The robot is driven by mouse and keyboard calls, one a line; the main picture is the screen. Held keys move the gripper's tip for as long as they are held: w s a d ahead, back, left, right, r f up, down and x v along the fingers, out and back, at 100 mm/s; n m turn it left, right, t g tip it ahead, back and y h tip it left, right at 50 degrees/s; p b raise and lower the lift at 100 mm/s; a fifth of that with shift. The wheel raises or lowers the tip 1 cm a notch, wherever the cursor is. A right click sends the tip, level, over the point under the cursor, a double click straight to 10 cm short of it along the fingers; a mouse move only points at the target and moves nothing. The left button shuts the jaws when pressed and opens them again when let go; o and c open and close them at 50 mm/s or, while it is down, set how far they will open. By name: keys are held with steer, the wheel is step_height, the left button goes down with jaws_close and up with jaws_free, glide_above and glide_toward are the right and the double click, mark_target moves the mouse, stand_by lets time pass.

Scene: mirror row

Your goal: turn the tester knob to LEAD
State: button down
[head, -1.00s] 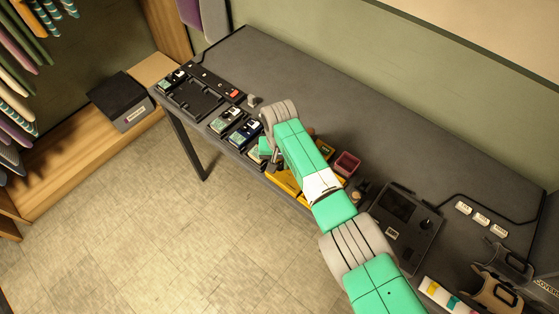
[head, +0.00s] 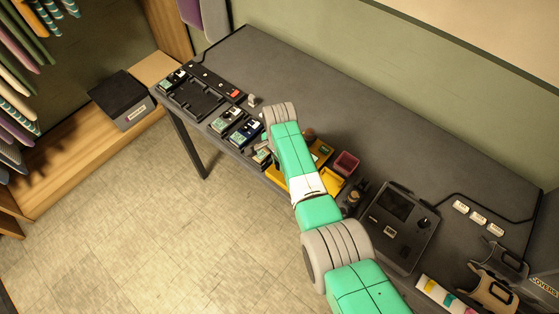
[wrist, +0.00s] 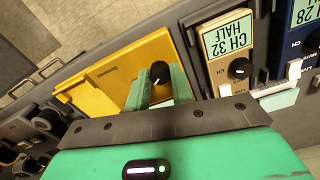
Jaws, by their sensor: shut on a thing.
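The yellow box (wrist: 152,62), which I take for the tester, lies flat on the bench edge. A black round knob (wrist: 160,72) with a pale pointer line stands on its right part. My gripper (wrist: 161,85) has one green finger on each side of this knob and is shut on it. Small print on the box is too small to read, and I cannot make out a LEAD mark. In the head view the yellow box (head: 275,177) is partly hidden by my arm, which also covers the gripper and the knob.
To the right in the wrist view, a cream unit labelled CH 32 HALF (wrist: 229,50) has its own black knob. The rear middle of the bench is clear.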

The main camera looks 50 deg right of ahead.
steer(key=m, duration=0.6)
steer(key=shift+r+b, duration=0.1)
steer(key=shift+b, duration=0.2)
steer(key=shift+m, duration=0.4)
steer(key=c, duration=1.2)
jaws_free()
step_height(320, 180, up, 8)
steer(key=shift+f+p, duration=0.1)
steer(key=shift+p, duration=0.35)
